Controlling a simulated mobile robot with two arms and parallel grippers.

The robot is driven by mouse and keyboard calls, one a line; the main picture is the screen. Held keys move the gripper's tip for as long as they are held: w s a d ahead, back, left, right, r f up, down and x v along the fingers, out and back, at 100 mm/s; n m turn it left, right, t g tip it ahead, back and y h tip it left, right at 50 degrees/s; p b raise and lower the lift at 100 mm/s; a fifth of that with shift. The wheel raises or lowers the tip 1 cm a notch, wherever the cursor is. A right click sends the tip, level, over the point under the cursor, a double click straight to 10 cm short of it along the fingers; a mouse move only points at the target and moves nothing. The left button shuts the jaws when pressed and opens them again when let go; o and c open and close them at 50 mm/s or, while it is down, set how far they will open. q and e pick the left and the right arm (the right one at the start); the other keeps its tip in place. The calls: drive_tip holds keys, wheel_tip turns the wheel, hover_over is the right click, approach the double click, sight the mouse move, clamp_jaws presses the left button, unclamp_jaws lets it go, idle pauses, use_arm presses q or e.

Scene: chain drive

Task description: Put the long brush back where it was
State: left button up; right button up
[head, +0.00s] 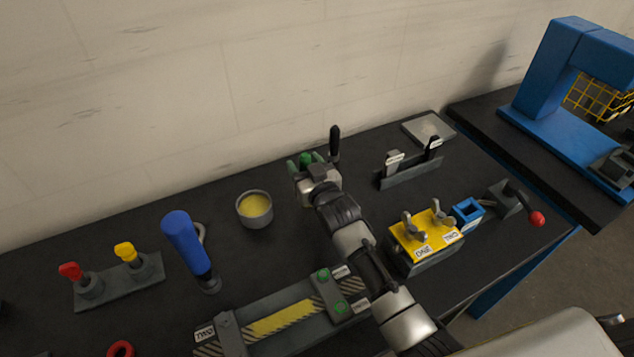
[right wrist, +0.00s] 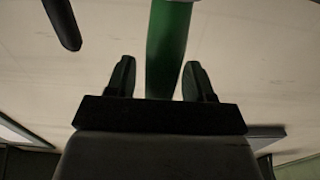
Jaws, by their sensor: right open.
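My right gripper (head: 305,163) is open near the back of the bench. A green upright handle (head: 306,157) stands between its fingers; in the right wrist view this green handle (right wrist: 168,45) runs up between the two fingertips (right wrist: 157,78), with a gap visible on the left side. A black upright handle (head: 334,143) stands just right of the gripper and shows at the upper left of the right wrist view (right wrist: 62,22). I cannot tell which handle is the long brush; the lower ends of both are hidden behind the gripper. My left gripper is out of view.
A grey cup of yellow paste (head: 254,209) stands left of the gripper. A thick blue handle (head: 184,240) stands further left. A slotted grey rack (head: 412,174), a yellow-topped block (head: 425,236) and a blue box (head: 467,210) stand to the right. The wall is close behind.

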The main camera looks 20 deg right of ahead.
drive_tip(key=s+d+b, duration=0.1)
drive_tip(key=s+d, duration=0.1)
drive_tip(key=s, duration=0.8)
drive_tip(key=shift+s, duration=0.3)
drive_tip(key=shift+r, duration=0.1)
idle(0.9)
